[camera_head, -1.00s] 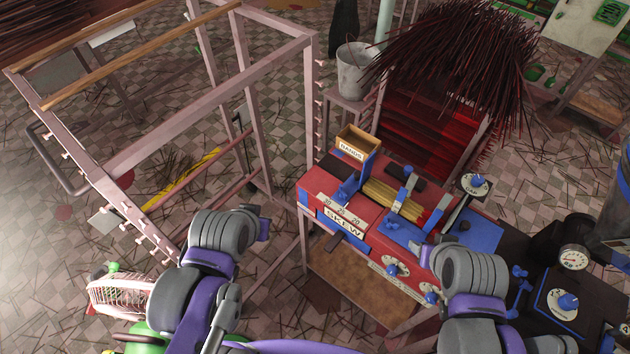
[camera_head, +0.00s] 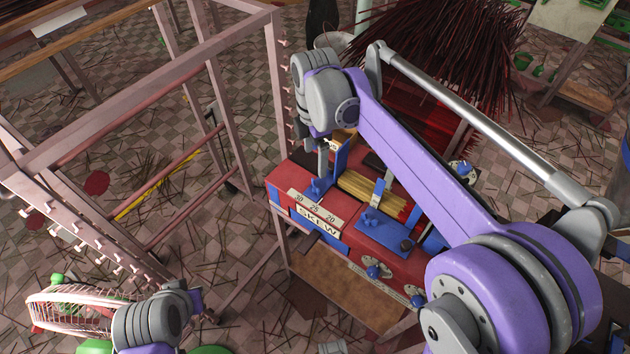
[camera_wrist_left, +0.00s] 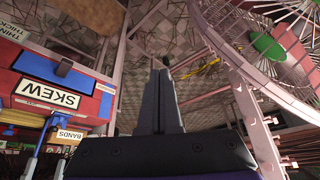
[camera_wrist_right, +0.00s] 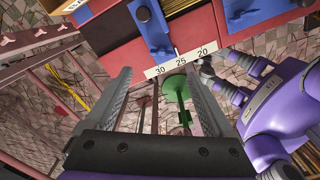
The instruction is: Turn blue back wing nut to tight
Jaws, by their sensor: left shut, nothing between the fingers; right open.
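The red machine carries a blue wing nut (camera_head: 319,188) on a blue plate behind the "SKEW" scale (camera_head: 318,211). This wing nut also shows in the right wrist view (camera_wrist_right: 144,15), beyond the scale. A second blue wing nut (camera_head: 376,221) stands on a plate further right; it is at the top of the right wrist view (camera_wrist_right: 236,16). My right gripper (camera_head: 324,155) is open and empty, over the machine near the first wing nut. In the right wrist view its fingers (camera_wrist_right: 160,74) point toward the scale. My left gripper (camera_wrist_left: 159,68) is shut and empty, low at the left.
A pink metal frame (camera_head: 285,110) stands left of the machine. Yellow sticks (camera_head: 362,188) lie in the machine's trough. A pile of dark red sticks (camera_head: 450,45) is behind. A wire basket (camera_head: 60,312) is at lower left. My right arm hides the machine's right side.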

